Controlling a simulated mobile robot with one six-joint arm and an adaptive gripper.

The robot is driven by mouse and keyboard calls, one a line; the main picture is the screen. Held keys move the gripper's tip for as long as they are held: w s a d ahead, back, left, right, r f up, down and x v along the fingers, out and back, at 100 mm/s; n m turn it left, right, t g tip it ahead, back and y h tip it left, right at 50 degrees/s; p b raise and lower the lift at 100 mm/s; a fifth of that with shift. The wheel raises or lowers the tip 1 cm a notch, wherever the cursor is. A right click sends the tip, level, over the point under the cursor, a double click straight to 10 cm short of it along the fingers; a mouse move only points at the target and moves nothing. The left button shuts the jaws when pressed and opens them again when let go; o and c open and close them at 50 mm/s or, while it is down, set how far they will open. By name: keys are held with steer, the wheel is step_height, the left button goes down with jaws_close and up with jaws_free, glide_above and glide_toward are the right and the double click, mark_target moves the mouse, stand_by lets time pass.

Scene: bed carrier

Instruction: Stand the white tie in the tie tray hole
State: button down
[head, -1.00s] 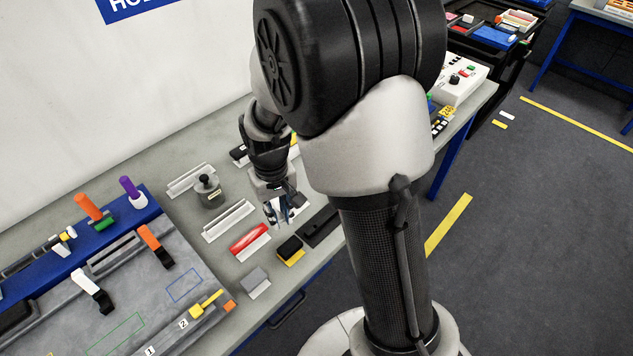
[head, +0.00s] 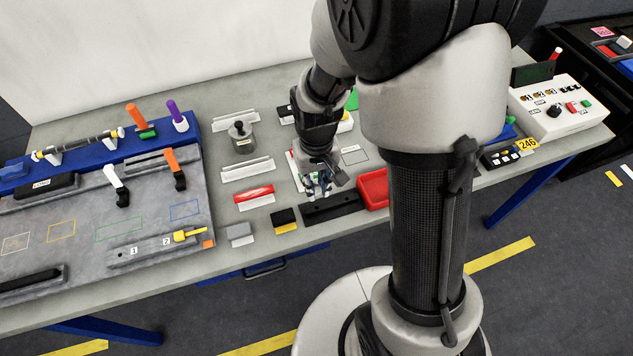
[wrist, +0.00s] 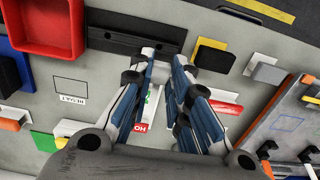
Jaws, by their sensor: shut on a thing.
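My gripper (head: 318,192) points down behind the long black tray (head: 342,206), close to its back edge in the head view. In the wrist view my gripper (wrist: 161,65) has its blue-grey fingers close together at the tips, shut on a small pale piece that I take to be the white tie. The fingers cover most of it, so its tilt cannot be told. The black tray (wrist: 110,36) lies just beyond the fingertips, and I take it for the tie tray.
A red bin (head: 374,188) stands right of the black tray. Left of it are a black-and-yellow block (head: 284,218), a red-handled piece (head: 254,192) and a grey block (head: 240,233). A grey fixture board (head: 100,215) fills the left. A white control box (head: 560,108) stands right.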

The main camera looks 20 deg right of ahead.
mark_target(317, 188)
steer(key=shift+d+f+b, duration=0.1)
steer(key=shift+f+b, duration=2.2)
steer(key=shift+f, duration=0.65)
steer(key=shift+f+b, duration=0.95)
steer(key=shift+f, duration=0.4)
steer(key=c, duration=1.4)
jaws_free()
steer(key=shift+c, duration=0.2)
steer(key=shift+r, duration=0.1)
step_height(317, 188, up, 12)
steer(key=shift+f, duration=0.1)
